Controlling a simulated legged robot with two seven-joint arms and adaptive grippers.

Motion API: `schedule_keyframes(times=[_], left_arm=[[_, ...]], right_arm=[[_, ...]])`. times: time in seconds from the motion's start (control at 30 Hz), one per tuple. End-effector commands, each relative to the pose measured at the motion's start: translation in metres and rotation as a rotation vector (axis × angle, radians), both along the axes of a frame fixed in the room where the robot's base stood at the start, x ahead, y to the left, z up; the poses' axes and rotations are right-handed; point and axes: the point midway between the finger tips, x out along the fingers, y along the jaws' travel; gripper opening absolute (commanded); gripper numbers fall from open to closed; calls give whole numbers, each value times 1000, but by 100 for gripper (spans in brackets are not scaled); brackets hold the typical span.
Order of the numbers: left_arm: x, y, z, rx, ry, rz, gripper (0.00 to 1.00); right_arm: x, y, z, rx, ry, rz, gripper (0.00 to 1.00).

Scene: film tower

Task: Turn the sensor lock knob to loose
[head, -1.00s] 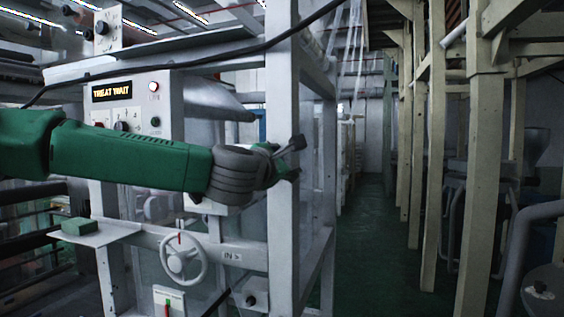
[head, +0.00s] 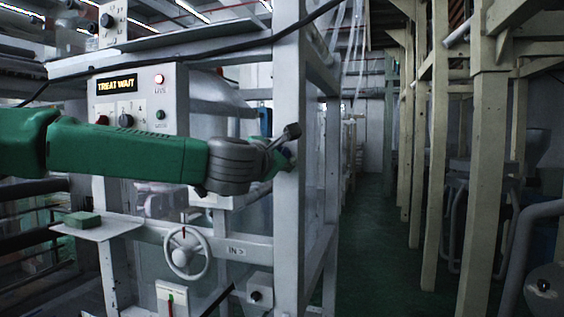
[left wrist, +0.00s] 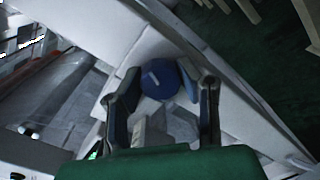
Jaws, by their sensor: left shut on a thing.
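A round blue knob (left wrist: 159,80) with a pale mark line sits between my left fingers in the left wrist view, on a light grey frame member. My left gripper (head: 288,146) is at the upright corner post of the machine in the head view, shut on this knob. The left gripper also shows in the left wrist view (left wrist: 162,84), with one finger on either side of the knob. In the head view the fingers and post largely hide the knob. No label is readable there. My right gripper is out of view.
The machine's panel (head: 142,92) reads "TREAT WAIT" behind my left arm. A handwheel (head: 187,253), a green block on a shelf (head: 84,220) and the white post (head: 289,230) are close by. The green aisle floor (head: 375,245) at the right is clear.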

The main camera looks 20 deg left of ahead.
Motion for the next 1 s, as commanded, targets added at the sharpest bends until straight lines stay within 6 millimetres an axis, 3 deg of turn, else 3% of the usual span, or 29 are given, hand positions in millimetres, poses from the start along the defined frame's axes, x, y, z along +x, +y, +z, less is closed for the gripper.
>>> schedule_keyframes(times=[0.03,1.0], left_arm=[[0,-1,-13,-26,15,-3,1],[1,-2,-13,-917,41,2,1]], right_arm=[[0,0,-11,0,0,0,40],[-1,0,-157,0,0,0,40]])
